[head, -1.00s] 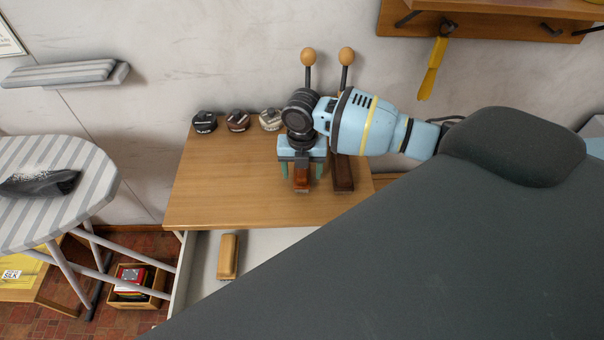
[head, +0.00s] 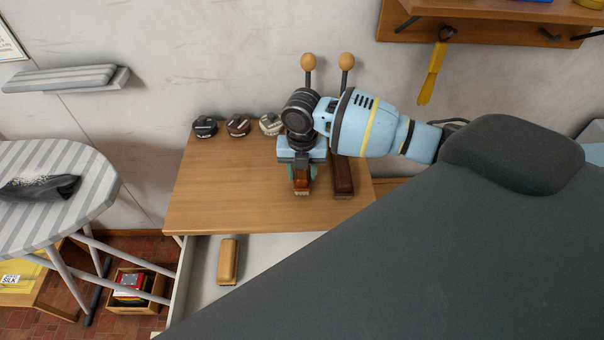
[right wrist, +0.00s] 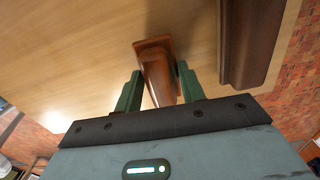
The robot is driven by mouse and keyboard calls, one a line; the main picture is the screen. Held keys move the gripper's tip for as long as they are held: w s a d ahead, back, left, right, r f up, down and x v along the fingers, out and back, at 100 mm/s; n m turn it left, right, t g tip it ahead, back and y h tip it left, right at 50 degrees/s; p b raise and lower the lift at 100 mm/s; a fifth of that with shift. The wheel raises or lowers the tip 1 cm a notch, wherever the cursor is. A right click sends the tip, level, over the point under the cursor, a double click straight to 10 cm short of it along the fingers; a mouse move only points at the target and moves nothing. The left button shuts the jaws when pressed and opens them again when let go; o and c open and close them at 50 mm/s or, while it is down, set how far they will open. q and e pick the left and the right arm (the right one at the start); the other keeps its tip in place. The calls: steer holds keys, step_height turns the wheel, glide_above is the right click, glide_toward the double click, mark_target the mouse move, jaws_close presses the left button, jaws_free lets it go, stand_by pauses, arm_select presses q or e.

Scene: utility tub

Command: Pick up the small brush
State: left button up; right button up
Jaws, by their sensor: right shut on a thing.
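The small brush (head: 301,187) has a reddish-brown wooden body and is on the wooden table top, under my right gripper. My right gripper (head: 301,173) points down and is shut on it. In the right wrist view the small brush (right wrist: 158,70) sits between the two green fingers of my right gripper (right wrist: 160,88), one on each side. Whether it touches the table is hard to tell. My left gripper is not in view.
A larger dark brown brush (head: 343,178) lies close to the right. Several round tins (head: 237,125) and two wooden-knobbed rods (head: 308,62) stand behind. A light wooden brush (head: 228,260) lies in the open drawer (head: 200,270) below. The table's left part (head: 215,195) is clear.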

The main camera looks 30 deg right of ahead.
step_height(320, 180, up, 3)
steer(key=shift+f, duration=0.2)
steer(key=s+a+r, duration=0.1)
steer(key=s+a, duration=0.2)
steer(key=s, duration=0.5)
steer(key=s+a, duration=0.3)
steer(key=s, duration=0.4)
steer(key=w+a+r+m, duration=0.1)
steer(key=r+m, duration=0.4)
steer(key=m, duration=0.9)
steer(key=w+a+r+m, duration=0.1)
steer(key=w+r+m, duration=0.2)
steer(key=m, duration=1.2)
steer(key=shift+w+a+r+p, duration=0.2)
steer(key=shift+r+p, duration=0.25)
steer(key=shift+r, duration=0.5)
steer(key=shift+a, duration=0.15)
